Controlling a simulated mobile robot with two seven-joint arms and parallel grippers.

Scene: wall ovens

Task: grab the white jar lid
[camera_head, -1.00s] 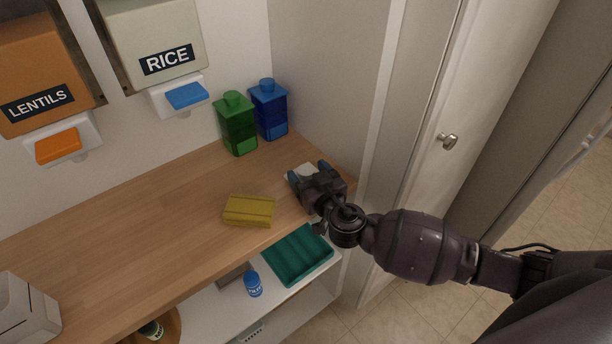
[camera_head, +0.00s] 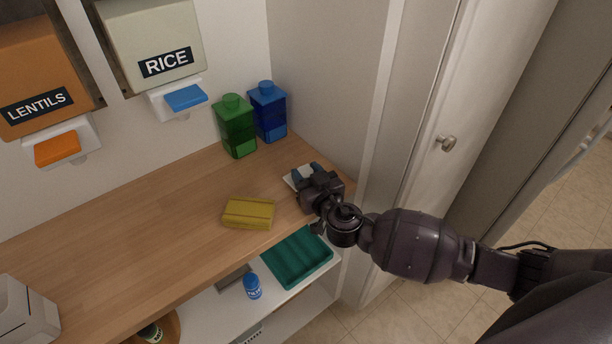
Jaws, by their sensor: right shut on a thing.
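The white jar lid (camera_head: 290,181) lies at the right end of the wooden counter, near the side wall. Only a pale edge of it shows, as my right gripper covers the rest. My right gripper (camera_head: 308,172) is over the lid with its fingers shut on it. Whether the lid is lifted off the counter cannot be told. My left gripper is not in view.
A green jar (camera_head: 236,127) and a blue jar (camera_head: 268,112) stand at the back corner. A yellow sponge (camera_head: 249,214) lies left of the gripper. A teal tray (camera_head: 297,258) and a small blue-capped jar (camera_head: 253,287) are on the shelf below.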

